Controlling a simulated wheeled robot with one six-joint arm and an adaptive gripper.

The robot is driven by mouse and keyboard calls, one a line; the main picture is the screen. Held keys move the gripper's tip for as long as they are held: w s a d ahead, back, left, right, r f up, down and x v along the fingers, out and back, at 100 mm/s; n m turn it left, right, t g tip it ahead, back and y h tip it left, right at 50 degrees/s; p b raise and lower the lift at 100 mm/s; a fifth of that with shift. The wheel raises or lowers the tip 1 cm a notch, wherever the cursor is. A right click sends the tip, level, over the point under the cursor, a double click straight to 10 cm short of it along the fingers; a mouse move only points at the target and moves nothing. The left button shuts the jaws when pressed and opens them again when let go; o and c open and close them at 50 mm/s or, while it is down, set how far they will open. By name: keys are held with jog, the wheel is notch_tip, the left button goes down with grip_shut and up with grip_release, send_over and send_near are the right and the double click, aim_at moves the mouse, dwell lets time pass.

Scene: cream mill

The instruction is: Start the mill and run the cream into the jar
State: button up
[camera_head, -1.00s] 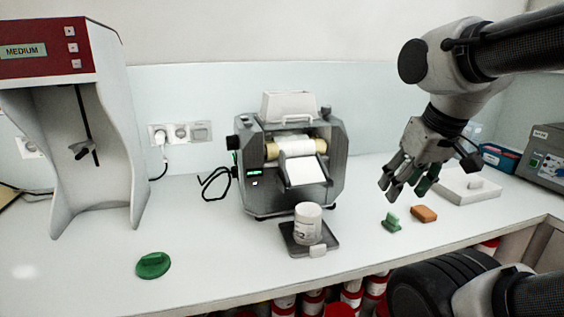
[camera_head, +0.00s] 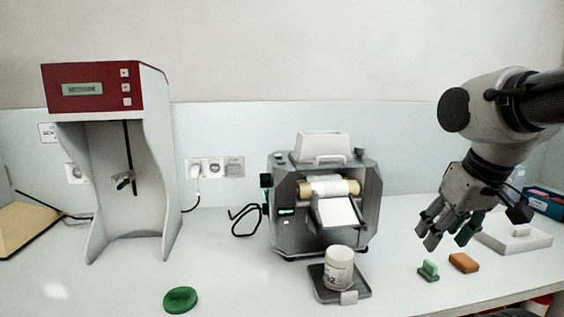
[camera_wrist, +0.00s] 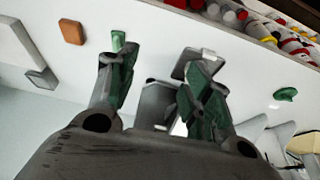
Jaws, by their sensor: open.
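The mill (camera_head: 325,215), a grey machine with pale rollers and a white hopper, stands on the counter, its small display (camera_head: 287,211) lit green. A white apron or chute (camera_head: 338,212) slopes down from the rollers at its front. The white jar (camera_head: 338,268) stands upright on a dark tray (camera_head: 322,290) below the chute. Whether cream is in the jar cannot be seen. My gripper (camera_head: 448,238) is open and empty, right of the mill above the counter. In the wrist view, its green-padded fingers (camera_wrist: 160,85) are apart with nothing between them.
A green round lid (camera_head: 180,299) lies at front left. A red and white mixer (camera_head: 105,95) stands at left. A white slab (camera_head: 515,240) is at right. The counter between mixer and mill is mostly clear.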

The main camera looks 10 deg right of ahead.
grip_shut()
dwell(1.4)
